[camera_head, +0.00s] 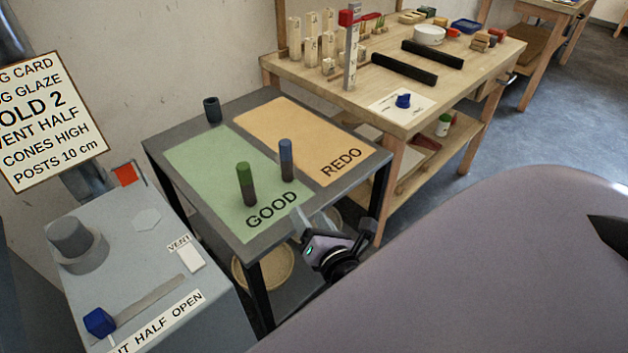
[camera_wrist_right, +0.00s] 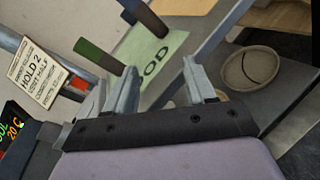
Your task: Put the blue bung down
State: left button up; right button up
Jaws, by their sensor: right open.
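A small blue piece (camera_head: 403,101), which looks like the blue bung, sits on a white card (camera_head: 385,106) on the wooden bench. No gripper touches it. My right gripper (camera_head: 316,219) is open and empty by the front edge of the dark table, well short of the bench. In the right wrist view its fingers (camera_wrist_right: 160,82) are spread with nothing between them. My left gripper is not in view.
A green-topped post (camera_head: 244,180) and a blue-topped post (camera_head: 286,158) stand on the green GOOD area (camera_head: 205,165). The orange REDO area (camera_head: 290,130) is clear. A grey kiln (camera_head: 210,320) with a blue knob (camera_head: 99,322) stands left. Black bars (camera_head: 404,69) lie on the bench.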

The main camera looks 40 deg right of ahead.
jog(key=s+a+f+m+g+y, duration=0.2)
jog(key=s+a+f+m+y, duration=0.1)
jog(key=m, duration=0.8)
jog(key=s+a+f+m+g+y, duration=0.3)
jog(key=s+a+f+m, duration=0.3)
jog(key=s+m, duration=0.3)
jog(key=f+m, duration=0.1)
jog(key=m, duration=0.2)
jog(key=shift+s+f+m+y, duration=0.15)
jog(key=shift+f+m+y, duration=0.15)
jog(key=shift+f+y, duration=0.1)
